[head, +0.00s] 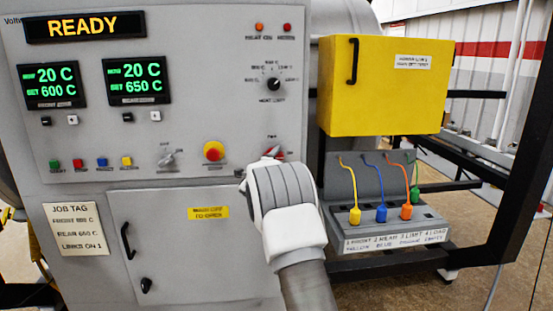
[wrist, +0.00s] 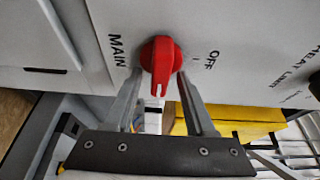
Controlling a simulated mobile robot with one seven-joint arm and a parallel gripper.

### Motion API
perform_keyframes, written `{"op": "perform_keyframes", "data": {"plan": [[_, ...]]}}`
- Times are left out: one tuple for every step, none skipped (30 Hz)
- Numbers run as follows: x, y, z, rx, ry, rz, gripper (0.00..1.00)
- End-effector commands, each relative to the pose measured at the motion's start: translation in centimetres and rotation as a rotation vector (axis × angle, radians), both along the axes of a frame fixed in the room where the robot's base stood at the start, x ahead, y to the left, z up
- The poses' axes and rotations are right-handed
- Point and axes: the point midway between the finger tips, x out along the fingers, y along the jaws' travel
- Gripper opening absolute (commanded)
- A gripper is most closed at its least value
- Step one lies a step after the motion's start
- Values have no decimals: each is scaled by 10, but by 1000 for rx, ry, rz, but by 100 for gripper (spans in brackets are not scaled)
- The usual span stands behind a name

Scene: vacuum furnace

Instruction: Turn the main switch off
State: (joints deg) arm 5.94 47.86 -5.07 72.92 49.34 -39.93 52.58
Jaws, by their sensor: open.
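The main switch is a red rotary knob on the grey control panel. In the wrist view the knob (wrist: 160,58) is large at top centre, between the printed words MAIN on its left and OFF on its right. Its narrow grip end with a white mark points down in that view, not toward OFF. My gripper (wrist: 161,76) is open, with one finger on each side of the knob; I cannot tell whether they touch it. In the head view my gripper (head: 262,164) reaches up to the panel and partly hides the red switch (head: 275,152).
A grey selector (head: 167,159) and a red-and-yellow button (head: 213,151) sit left of the switch. The heat limit knob (head: 273,84) is above. A yellow box (head: 385,88) juts out at right, over a cable panel (head: 382,222).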

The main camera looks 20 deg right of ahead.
Motion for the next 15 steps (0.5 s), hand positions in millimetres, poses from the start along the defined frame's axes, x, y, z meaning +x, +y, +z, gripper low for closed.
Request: {"op": "perform_keyframes", "data": {"plan": [[0, 0, 0, 0, 0, 0, 55], [0, 0, 0, 0, 0, 0, 55], [0, 0, 0, 0, 0, 0, 55], [0, 0, 0, 0, 0, 0, 55], [0, 0, 0, 0, 0, 0, 55], [0, 0, 0, 0, 0, 0, 55], [0, 0, 0, 0, 0, 0, 50], [0, 0, 0, 0, 0, 0, 44], [0, 0, 0, 0, 0, 0, 37], [0, 0, 0, 0, 0, 0, 32], [0, 0, 0, 0, 0, 0, 26], [0, 0, 0, 0, 0, 0, 19], [0, 0, 0, 0, 0, 0, 14], [0, 0, 0, 0, 0, 0, 8], [0, 0, 0, 0, 0, 0, 1]]}}
